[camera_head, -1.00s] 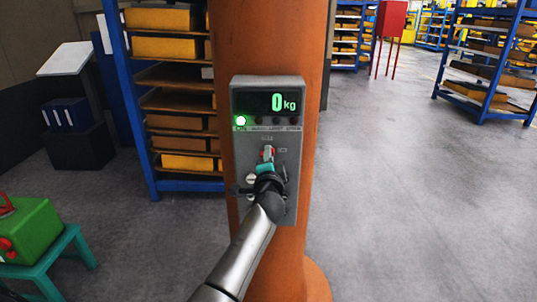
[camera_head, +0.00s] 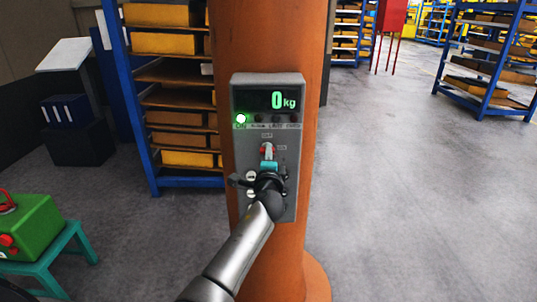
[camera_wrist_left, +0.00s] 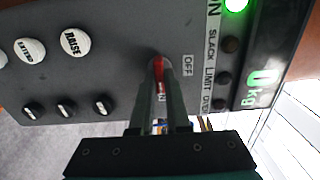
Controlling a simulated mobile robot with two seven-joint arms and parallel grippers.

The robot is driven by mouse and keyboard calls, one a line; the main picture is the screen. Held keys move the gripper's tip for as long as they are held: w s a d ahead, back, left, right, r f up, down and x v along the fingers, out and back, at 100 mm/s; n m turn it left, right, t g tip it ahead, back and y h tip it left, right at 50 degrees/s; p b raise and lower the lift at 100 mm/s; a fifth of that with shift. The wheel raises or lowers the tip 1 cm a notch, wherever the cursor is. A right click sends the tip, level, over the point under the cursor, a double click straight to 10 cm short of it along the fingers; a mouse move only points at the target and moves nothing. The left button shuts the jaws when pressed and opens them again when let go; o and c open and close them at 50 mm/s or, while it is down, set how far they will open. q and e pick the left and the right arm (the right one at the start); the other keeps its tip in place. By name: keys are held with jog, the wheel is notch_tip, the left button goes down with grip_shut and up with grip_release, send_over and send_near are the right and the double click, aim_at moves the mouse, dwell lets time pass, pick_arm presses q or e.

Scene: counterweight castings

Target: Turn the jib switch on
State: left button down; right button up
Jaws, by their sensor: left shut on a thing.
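The jib switch (camera_head: 266,151) is a small red and pale handle on the grey control box, with an OFF label above it and an ON label to its right. My left gripper (camera_head: 267,166) reaches up from below and is shut on the switch handle. In the left wrist view, the two fingers (camera_wrist_left: 158,95) close around the red handle (camera_wrist_left: 158,68) beside the OFF label. The fingers hide part of the handle, so I cannot tell its exact angle. My right gripper is not in view.
The control box (camera_head: 236,150) is fixed to an orange column (camera_head: 318,110). Its display (camera_head: 283,102) reads 0 kg and a green lamp (camera_head: 241,119) is lit. White buttons (camera_wrist_left: 75,42) sit near the gripper. Open floor (camera_head: 400,180) lies to the right.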

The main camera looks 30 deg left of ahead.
pick_arm(q)
jog(key=shift+r, duration=0.1)
jog(key=c, duration=0.9)
grip_release()
jog(key=shift+d, duration=0.1)
jog(key=v, duration=1.5)
jog(key=shift+s+b, duration=0.15)
jog(key=shift+b, duration=0.15)
